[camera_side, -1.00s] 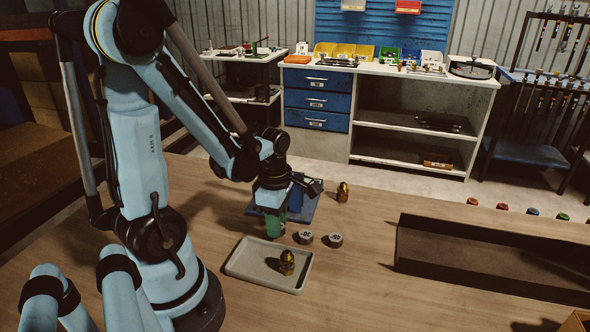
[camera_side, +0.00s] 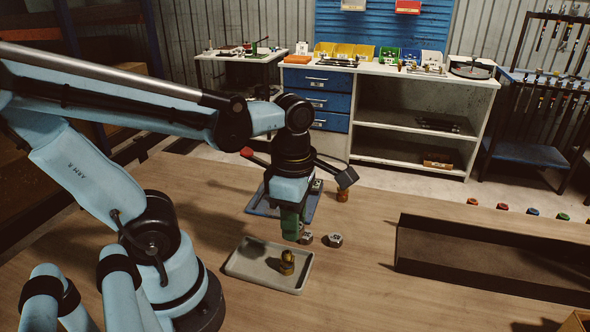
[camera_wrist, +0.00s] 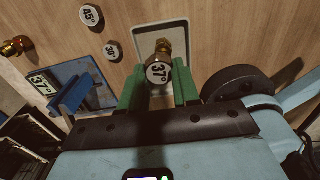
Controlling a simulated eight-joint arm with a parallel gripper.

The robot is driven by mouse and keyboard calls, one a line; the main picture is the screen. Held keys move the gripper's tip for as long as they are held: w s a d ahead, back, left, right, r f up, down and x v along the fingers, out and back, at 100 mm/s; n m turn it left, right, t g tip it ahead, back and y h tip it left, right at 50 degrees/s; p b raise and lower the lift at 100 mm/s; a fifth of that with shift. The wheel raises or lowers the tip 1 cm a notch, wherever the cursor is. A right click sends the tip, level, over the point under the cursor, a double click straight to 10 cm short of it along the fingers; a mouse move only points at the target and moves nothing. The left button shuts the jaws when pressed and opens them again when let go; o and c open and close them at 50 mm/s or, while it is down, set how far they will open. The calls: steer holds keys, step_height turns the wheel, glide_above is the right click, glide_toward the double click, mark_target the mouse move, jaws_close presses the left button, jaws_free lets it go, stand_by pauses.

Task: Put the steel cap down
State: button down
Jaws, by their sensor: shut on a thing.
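The steel cap (camera_wrist: 158,72) is held between the two green fingers of my gripper (camera_wrist: 159,88) and shows its "37°" face in the wrist view. In the side view my gripper (camera_side: 292,232) points down above the table, just behind the shallow grey tray (camera_side: 243,262). The held cap is hard to make out there. A brass fitting (camera_side: 287,264) stands in the tray. In the wrist view this fitting (camera_wrist: 163,46) shows directly beyond the cap; I cannot tell whether they touch.
Two loose caps lie on the table right of my gripper, marked 30° (camera_wrist: 112,50) and 45° (camera_wrist: 91,17). A blue mat (camera_side: 262,209) with a "37°" tag (camera_wrist: 42,84) and another brass fitting (camera_side: 342,194) lie behind. A dark trough (camera_side: 480,265) stands at right.

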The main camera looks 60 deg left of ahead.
steer(key=shift+w+d+r+m, duration=0.1)
steer(key=shift+d+r+m, duration=0.2)
steer(key=shift+w+r+m, duration=0.4)
steer(key=shift+w+m, duration=0.1)
steer(key=shift+m, duration=0.7)
steer(key=w+a+r+m, duration=0.1)
steer(key=w+r+m, duration=0.3)
steer(key=m, duration=0.8)
steer(key=w+r+m, duration=0.2)
steer(key=w+m, duration=0.4)
steer(key=m, duration=0.6)
steer(key=s+a+f+n, duration=0.2)
steer(key=s+f+n, duration=0.5)
steer(key=s+n, duration=0.25)
glide_above(275, 228)
steer(key=shift+m, duration=0.25)
step_height(275, 228, down, 7)
steer(key=shift+d+r, duration=0.1)
steer(key=shift+r, duration=0.05)
steer(key=shift+f, duration=2.05)
